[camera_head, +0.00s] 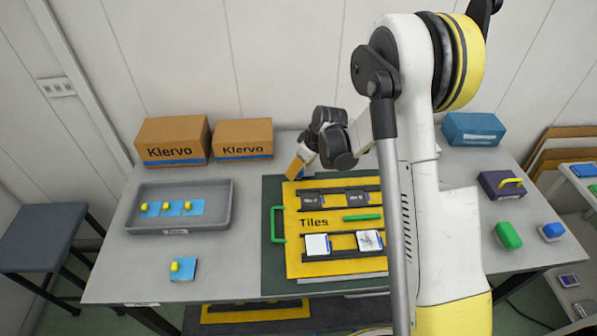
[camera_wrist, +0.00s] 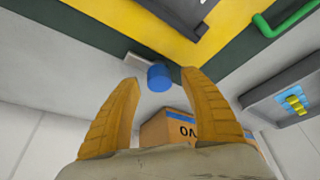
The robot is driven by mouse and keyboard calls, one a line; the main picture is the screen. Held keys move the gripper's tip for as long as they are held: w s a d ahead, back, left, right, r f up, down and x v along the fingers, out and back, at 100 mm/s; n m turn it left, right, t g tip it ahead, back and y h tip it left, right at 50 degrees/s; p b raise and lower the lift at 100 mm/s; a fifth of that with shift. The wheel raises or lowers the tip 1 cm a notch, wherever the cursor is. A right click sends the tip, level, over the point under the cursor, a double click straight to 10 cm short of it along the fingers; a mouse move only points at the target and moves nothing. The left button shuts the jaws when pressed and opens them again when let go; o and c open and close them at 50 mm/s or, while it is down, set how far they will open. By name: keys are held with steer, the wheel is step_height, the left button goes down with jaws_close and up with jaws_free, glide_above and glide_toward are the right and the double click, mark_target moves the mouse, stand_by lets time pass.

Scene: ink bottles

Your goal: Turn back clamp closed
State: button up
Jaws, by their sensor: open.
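The yellow Tiles board (camera_head: 312,255) lies on a dark green mat (camera_head: 273,190) on the table. My gripper (camera_head: 294,172) is over the board's back left corner, its orange fingers pointing down. In the wrist view my gripper (camera_wrist: 158,78) is open and nothing is held. A blue round knob (camera_wrist: 160,77) on a pale flat piece (camera_wrist: 140,64) shows between and beyond the fingertips, beside the mat edge; it looks like the back clamp. Whether the fingers touch it I cannot tell. In the head view my gripper and arm hide that spot.
Two Klervo cartons (camera_head: 173,142) stand behind, left of my gripper. A grey tray (camera_head: 180,222) with blue pieces is at left, and a loose blue piece (camera_head: 183,269) lies in front of it. A green handle (camera_head: 277,225) stands at the board's left edge. Blocks (camera_head: 508,235) lie at right.

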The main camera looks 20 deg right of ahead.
steer(key=shift+w+a+f, duration=0.1)
steer(key=shift+w+f, duration=0.1)
steer(key=shift+f, duration=0.25)
jaws_close()
